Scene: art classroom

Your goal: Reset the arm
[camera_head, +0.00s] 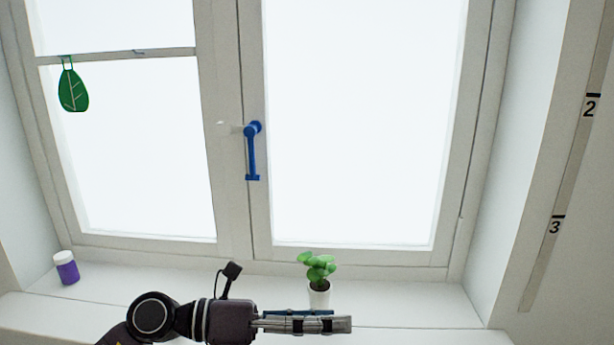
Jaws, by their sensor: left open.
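My left arm comes in from the lower left and lies level in front of the window sill. Its gripper (345,323) points right, seen from the side, with its fingers open and nothing visible between them. The fingertips are in front of and just below a small potted plant in the picture. My right gripper is not in view.
A green plant in a white pot (319,292) stands on the white sill (420,305). A purple jar (66,268) stands at the sill's left end. The window has a blue handle (252,155) and a hanging green leaf (73,88). The sill's right part is clear.

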